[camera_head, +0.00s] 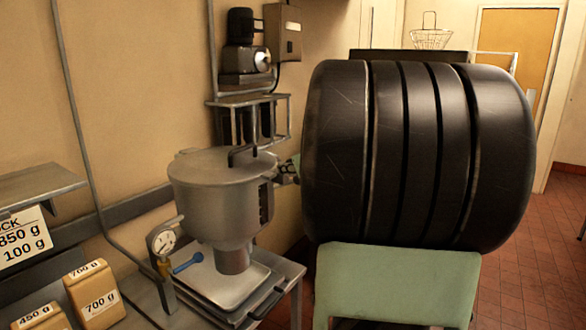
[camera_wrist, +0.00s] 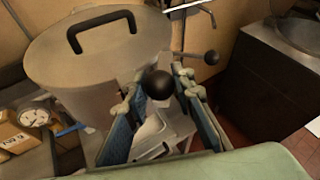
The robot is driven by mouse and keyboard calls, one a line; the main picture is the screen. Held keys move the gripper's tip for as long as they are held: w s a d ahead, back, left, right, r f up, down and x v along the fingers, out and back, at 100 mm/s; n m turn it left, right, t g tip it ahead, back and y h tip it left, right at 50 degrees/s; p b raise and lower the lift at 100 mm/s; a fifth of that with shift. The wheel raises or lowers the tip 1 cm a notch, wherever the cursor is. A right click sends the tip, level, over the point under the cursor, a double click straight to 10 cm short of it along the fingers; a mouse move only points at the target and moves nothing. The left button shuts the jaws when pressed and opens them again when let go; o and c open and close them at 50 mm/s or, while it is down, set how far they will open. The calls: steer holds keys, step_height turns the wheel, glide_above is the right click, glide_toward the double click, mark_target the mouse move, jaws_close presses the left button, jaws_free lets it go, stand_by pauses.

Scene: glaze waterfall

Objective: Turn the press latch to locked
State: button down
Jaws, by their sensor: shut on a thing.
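The press is a grey round vessel (camera_head: 215,190) with a lid and a black bar handle, on the bench in the head view. Its lid (camera_wrist: 95,50) fills the upper left of the wrist view. The latch's black ball knob (camera_wrist: 158,85), on a grey arm, sits between my fingers in the wrist view. My gripper (camera_wrist: 160,96) is shut on it, with one blue-padded finger on each side. In the head view my gripper (camera_head: 288,170) is at the vessel's right side, mostly hidden by my arm. The latch's exact angle cannot be told.
A second dark ball on a rod (camera_wrist: 211,57) stands close beyond my right finger. A pressure gauge (camera_head: 163,240) and blue lever (camera_head: 187,263) are at the vessel's front left. A tray (camera_head: 228,285) lies beneath. Labelled bags (camera_head: 95,294) stand at lower left.

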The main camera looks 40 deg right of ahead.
steer(key=shift+w+a+m+h, duration=0.1)
steer(key=shift+a+m+h, duration=0.25)
steer(key=shift+m+h, duration=0.05)
steer(key=shift+a+m+h+b, duration=0.1)
steer(key=shift+m+h+b, duration=0.2)
steer(key=shift+h+b, duration=0.1)
steer(key=c, duration=1.6)
jaws_free()
steer(key=shift+r, duration=0.15)
steer(key=shift+r, duration=4.9)
steer(key=shift+c, duration=0.4)
